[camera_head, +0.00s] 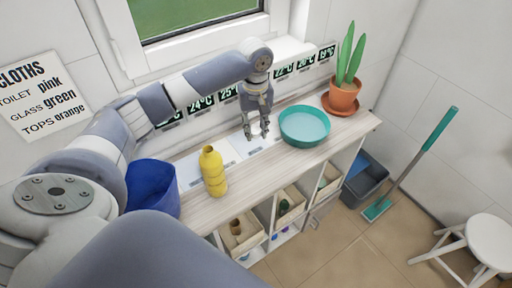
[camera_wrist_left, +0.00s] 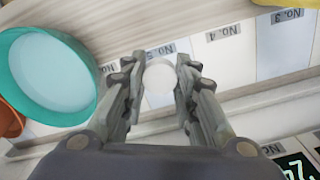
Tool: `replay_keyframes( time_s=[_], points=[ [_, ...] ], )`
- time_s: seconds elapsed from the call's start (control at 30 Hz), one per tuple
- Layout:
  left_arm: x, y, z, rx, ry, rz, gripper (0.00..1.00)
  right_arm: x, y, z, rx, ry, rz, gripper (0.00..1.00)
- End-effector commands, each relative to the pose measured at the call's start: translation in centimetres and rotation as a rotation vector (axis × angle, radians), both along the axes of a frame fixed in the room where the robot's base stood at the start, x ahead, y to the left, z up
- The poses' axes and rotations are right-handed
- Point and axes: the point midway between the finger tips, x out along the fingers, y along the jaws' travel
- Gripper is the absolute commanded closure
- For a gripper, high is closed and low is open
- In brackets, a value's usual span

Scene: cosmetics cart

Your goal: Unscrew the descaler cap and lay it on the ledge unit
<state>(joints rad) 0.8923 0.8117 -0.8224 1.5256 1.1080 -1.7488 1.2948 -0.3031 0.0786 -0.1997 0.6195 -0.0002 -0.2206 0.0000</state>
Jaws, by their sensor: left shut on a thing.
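The yellow descaler bottle (camera_head: 214,174) stands upright on the wooden top of the ledge unit (camera_head: 256,180) in the head view; no separate cap shows on its narrow neck. My left gripper (camera_head: 257,136) points down over the back of the unit, right of the bottle and left of the teal basin. In the left wrist view my left gripper (camera_wrist_left: 158,85) is shut on a round whitish cap (camera_wrist_left: 159,77), held between the fingertips. I cannot tell whether the cap touches the surface below. My right gripper is out of view.
The teal basin (camera_head: 305,126) is close to the right of the gripper; it also shows in the left wrist view (camera_wrist_left: 84,66). A potted plant (camera_head: 344,95) stands at the far right end. A blue bucket (camera_head: 153,188) is left of the bottle. Numbered labels (camera_wrist_left: 227,34) line the unit's back strip.

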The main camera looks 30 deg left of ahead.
Motion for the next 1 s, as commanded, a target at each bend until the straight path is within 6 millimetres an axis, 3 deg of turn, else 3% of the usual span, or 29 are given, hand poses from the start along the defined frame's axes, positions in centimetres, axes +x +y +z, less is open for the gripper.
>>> replay_keyframes(
  time_s=[0.13, 0.53, 0.97, 1.0],
  points=[
    [-0.1, -0.1, -2.7, 0.000, 0.003, -0.003, 1.00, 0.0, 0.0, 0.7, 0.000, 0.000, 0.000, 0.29],
    [-0.1, -0.1, -7.5, 0.001, 0.002, -0.004, 1.00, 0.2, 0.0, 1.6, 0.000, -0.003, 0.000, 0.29],
    [-0.1, -0.1, -8.3, 0.000, 0.000, -0.005, 1.00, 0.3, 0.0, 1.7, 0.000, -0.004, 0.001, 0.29],
    [0.0, -0.1, -8.3, 0.001, -0.001, -0.005, 0.69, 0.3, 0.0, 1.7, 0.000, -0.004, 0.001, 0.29]
  ],
)
